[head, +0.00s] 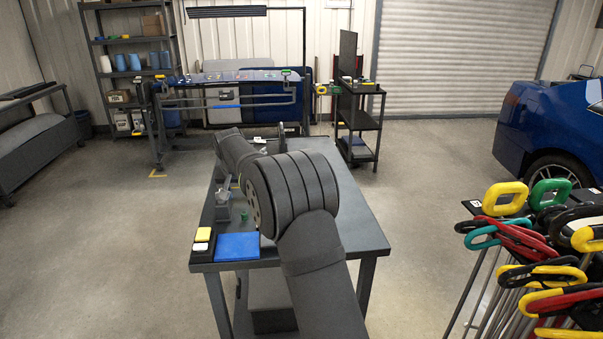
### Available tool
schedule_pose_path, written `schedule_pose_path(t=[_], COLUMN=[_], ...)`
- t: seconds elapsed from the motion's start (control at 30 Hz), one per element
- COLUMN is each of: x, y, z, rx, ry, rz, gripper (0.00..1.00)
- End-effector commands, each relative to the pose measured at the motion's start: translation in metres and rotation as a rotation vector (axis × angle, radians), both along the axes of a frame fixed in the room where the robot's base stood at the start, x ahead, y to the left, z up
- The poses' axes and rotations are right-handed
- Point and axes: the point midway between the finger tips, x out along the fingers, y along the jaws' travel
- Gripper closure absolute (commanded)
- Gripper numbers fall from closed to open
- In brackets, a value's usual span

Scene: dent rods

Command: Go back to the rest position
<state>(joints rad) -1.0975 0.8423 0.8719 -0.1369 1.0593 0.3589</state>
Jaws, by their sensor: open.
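My arm rises from the bottom middle in the head view, over a dark work table (358,225). Its big round joint covers the middle of the table, and a further link reaches to the far left side of the tabletop. My gripper cannot be made out; the arm hides that area. Dent rods (515,230) with yellow, green, red, teal and black loop handles stand in a rack at the lower right, apart from my arm.
A blue pad (237,246) and yellow and white blocks (203,238) lie at the table's near left corner. Small parts (223,205) lie along its left edge. A black cart (362,120) and blue car (550,130) stand behind. Open floor surrounds the table.

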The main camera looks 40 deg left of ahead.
Motion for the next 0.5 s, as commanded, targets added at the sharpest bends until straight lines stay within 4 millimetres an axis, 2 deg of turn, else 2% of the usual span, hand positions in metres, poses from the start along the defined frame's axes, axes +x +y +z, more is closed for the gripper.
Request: schedule_pose_path(t=[0.17, 0.5], x=[0.006, 0.024], y=[0.005, 0.023], z=[-0.021, -0.083], rx=[-0.003, -0.002], ry=[0.001, 0.001], rz=[0.0, 0.0], gripper=[0.59, 0.59])
